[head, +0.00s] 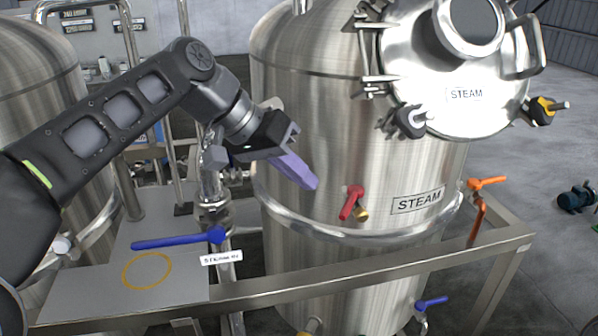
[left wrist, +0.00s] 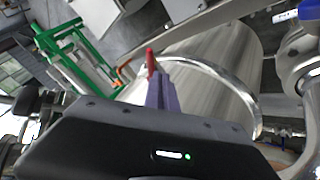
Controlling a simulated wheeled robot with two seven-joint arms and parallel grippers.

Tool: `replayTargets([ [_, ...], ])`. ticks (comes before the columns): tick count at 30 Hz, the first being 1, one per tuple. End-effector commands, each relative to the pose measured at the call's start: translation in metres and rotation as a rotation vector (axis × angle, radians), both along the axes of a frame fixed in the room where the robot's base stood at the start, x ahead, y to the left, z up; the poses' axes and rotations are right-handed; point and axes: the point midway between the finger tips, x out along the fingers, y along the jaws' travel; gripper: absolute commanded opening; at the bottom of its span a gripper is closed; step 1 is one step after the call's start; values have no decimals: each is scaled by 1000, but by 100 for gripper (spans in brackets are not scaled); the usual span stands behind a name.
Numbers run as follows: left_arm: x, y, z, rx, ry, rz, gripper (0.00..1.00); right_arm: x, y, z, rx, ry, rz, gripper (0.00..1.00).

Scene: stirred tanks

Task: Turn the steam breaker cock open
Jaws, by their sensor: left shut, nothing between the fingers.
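A small cock with a red lever (head: 351,202) and a brass end sits on the steel tank wall, left of a STEAM plate (head: 418,200). Its lever slants down to the left. My left gripper (head: 312,184) is shut and empty, its purple fingers pointing down right, just up and left of the red lever. In the left wrist view the red lever (left wrist: 151,62) shows just beyond the shut fingertips (left wrist: 157,80); whether they touch it I cannot tell. My right gripper is in neither view.
A long blue lever (head: 180,240) with a small label lies over a grey plate at the left. An orange lever (head: 487,183) is at the right. A steel rail (head: 375,270) crosses in front of the tank. The round STEAM hatch (head: 470,75) with clamp knobs juts out above.

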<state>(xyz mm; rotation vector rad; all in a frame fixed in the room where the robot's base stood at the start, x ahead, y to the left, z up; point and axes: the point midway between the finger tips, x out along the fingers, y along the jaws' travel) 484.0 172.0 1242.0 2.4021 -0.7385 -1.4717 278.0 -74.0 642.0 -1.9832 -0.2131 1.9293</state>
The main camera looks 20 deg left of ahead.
Motion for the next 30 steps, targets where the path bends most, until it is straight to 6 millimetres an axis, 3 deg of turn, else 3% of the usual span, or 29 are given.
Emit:
replayTargets([
  [13,24,-35,-51,1,3,-1,0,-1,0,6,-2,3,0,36],
  [30,27,-42,-55,1,0,3,0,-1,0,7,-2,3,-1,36],
])
